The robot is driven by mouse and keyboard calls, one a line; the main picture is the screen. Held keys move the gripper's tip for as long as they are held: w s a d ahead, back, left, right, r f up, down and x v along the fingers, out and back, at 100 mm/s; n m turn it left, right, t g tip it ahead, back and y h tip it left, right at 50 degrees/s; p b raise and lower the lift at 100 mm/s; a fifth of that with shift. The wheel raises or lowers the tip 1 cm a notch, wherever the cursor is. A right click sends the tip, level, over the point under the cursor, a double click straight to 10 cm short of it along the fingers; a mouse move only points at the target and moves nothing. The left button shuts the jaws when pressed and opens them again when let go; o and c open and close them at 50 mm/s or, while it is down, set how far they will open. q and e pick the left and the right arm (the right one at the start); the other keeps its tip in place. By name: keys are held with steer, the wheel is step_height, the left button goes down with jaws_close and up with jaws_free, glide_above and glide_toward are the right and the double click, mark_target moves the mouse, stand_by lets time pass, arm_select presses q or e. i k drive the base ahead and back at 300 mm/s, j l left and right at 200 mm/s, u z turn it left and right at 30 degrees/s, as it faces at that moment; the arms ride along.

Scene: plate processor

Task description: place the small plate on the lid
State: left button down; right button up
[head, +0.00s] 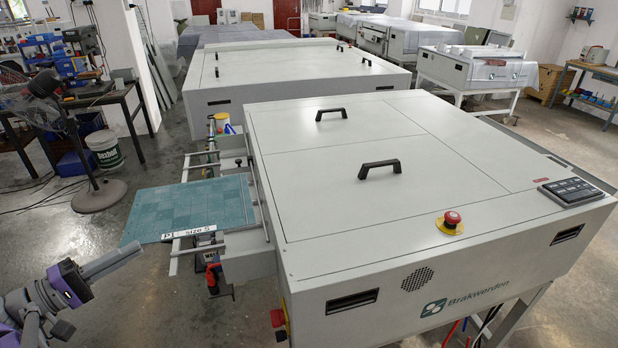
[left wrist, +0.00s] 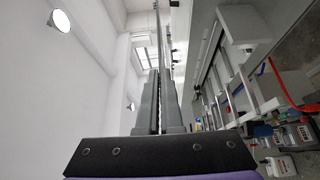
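The small plate (head: 196,208) is a flat teal sheet with a grid pattern and a white label reading "size 5". My right gripper is in neither view.
A red emergency button (head: 450,220) and a black keypad (head: 569,192) sit on the processor's top. A second processor (head: 290,75) stands behind. A fan (head: 65,120) and a white bucket (head: 104,149) stand at the left. The floor left of the plate is largely clear.

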mark_target(291, 187)
steer(key=i+l, duration=0.35)
steer(key=l, duration=0.15)
steer(key=i+l, duration=0.4)
steer(key=l, duration=0.15)
